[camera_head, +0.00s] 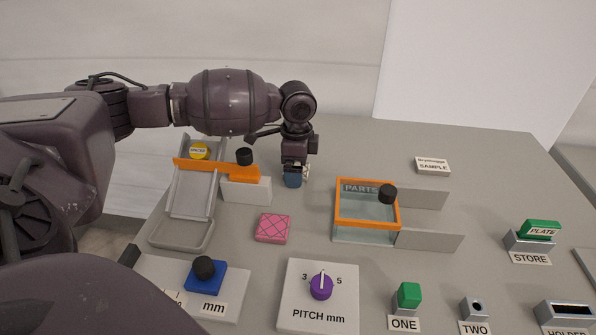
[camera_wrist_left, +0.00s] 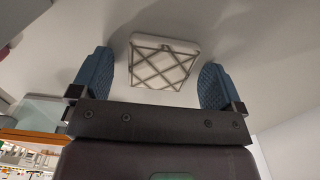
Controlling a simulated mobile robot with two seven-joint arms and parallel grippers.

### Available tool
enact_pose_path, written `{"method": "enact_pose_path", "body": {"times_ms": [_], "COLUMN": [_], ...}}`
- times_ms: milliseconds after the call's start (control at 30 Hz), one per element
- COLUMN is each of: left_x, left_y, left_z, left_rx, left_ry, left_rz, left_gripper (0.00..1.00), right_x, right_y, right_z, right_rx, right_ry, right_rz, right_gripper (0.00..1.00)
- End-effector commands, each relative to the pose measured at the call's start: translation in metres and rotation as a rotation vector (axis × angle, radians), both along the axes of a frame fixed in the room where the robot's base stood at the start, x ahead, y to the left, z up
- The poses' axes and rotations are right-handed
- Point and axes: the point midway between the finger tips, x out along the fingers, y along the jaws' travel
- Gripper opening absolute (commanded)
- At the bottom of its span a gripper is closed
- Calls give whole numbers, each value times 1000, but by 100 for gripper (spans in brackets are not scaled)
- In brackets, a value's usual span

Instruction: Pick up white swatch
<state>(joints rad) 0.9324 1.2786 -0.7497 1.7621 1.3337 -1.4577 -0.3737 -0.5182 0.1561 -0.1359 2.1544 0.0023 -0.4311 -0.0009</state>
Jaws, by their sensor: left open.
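The white swatch (camera_wrist_left: 160,62) is a pale block with a dark diamond lattice on its face. In the left wrist view it lies on the grey table ahead, between the lines of the two blue fingers. My left gripper (camera_wrist_left: 158,85) is open, with a finger on either side and a gap to each; the fingers do not touch it. In the head view my left gripper (camera_head: 294,180) points down at the table behind the pink swatch (camera_head: 272,228). There the white swatch is mostly hidden by the gripper; only a pale sliver shows. My right gripper is out of view.
A chute with an orange bar (camera_head: 216,169) stands left of the gripper. A parts box with an orange-framed lid (camera_head: 367,222) stands to the right. The pitch dial (camera_head: 321,287) and green block (camera_head: 409,295) are nearer. The table behind the parts box is largely clear.

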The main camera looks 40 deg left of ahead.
Motion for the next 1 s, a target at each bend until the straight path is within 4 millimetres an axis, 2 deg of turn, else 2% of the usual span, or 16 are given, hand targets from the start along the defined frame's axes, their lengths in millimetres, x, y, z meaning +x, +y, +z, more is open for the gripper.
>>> {"method": "enact_pose_path", "body": {"times_ms": [67, 400, 433, 767, 867, 1000], "left_x": [0, 0, 0, 0, 1, 1], "left_y": [0, 0, 0, 0, 0, 0], "left_z": [2, 2, 2, 4, 11, 35], "left_rx": [0, 1, 1, 0, 0, 0], "left_ry": [-2, -1, -1, -2, -4, -10], "left_rz": [0, 0, 0, 0, 0, -1], "left_gripper": [94, 43, 41, 40, 40, 40], "right_x": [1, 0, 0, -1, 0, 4], "right_y": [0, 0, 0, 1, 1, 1], "right_z": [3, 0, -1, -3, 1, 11], "right_rx": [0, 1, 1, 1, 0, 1], "right_ry": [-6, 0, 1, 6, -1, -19], "right_rz": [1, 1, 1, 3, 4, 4], "right_gripper": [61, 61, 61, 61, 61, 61]}}
